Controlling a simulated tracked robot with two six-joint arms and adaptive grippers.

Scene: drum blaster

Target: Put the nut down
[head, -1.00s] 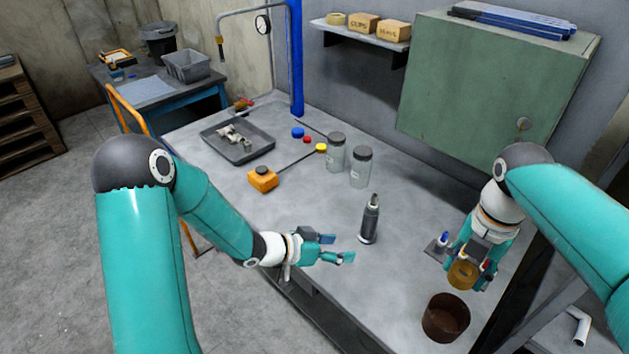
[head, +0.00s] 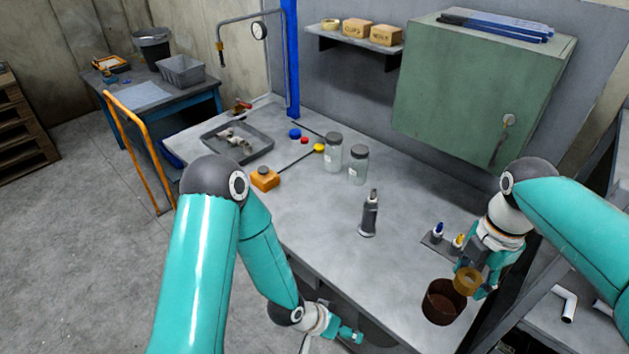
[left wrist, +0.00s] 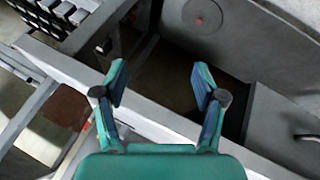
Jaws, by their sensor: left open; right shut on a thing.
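My right gripper (head: 474,284) is shut on a brass-coloured ring, which looks like the nut (head: 466,279). It holds the nut at the right side of an open dark-brown cup (head: 436,311), where the two overlap in the head view. Whether the nut touches the cup's rim cannot be told. My left gripper (head: 352,334) is low at the table's front edge in the head view. In the left wrist view this gripper (left wrist: 160,78) is open, with nothing between its fingers.
A grey tube (head: 368,218) stands upright mid-table. A small rack (head: 430,240) with little bottles is beside my right gripper. Two jars (head: 357,167), an orange block (head: 265,180) and a grey tray (head: 262,150) are farther back. The table's front middle is clear.

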